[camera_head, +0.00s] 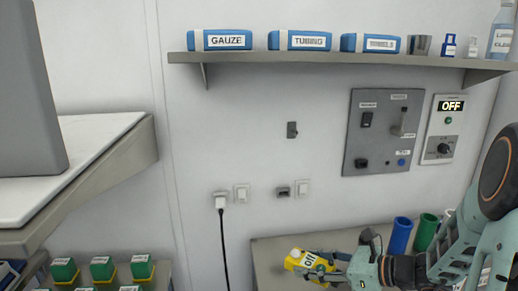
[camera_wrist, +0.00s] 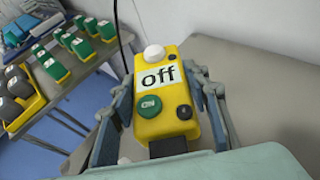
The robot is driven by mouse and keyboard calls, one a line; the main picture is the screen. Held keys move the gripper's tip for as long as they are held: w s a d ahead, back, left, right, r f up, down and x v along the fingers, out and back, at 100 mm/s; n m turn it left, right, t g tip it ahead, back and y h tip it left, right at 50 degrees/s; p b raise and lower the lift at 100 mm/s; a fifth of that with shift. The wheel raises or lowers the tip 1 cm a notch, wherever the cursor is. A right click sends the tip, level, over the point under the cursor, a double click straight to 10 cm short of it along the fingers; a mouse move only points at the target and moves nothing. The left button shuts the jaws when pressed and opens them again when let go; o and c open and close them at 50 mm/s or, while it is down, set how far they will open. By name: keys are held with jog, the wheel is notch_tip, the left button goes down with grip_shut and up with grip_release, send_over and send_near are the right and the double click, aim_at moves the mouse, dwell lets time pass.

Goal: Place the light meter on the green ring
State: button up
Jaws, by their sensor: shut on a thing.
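The light meter (camera_head: 300,262) is a yellow box with a white dome, a display reading "off" and a green ON button. It also shows close up in the wrist view (camera_wrist: 163,105). My gripper (camera_head: 318,268) is shut on it, with one finger along each long side; the fingers also show in the wrist view (camera_wrist: 159,75). The meter is at the left part of the grey table (camera_head: 268,250) in the head view. I cannot tell whether it touches the tabletop. I see no green ring in either view.
Blue (camera_head: 399,236) and green (camera_head: 425,232) cylinders stand at the table's back right. A black cord (camera_head: 223,245) hangs from a wall socket. Another table with green-topped boxes (camera_head: 102,268) is at lower left. A control panel (camera_head: 382,132) and OFF unit (camera_head: 442,130) are on the wall.

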aim_at(313, 262)
jog(key=shift+d+r+p, duration=0.2)
jog(key=shift+r+p, duration=2.15)
jog(key=shift+p, duration=1.05)
notch_tip(313, 262, up, 2)
jog(key=p, duration=0.5)
jog(key=shift+s+r+p, duration=0.1)
jog(key=shift+r+p, duration=0.1)
jog(key=shift+p, duration=0.15)
jog(key=shift+d, duration=0.1)
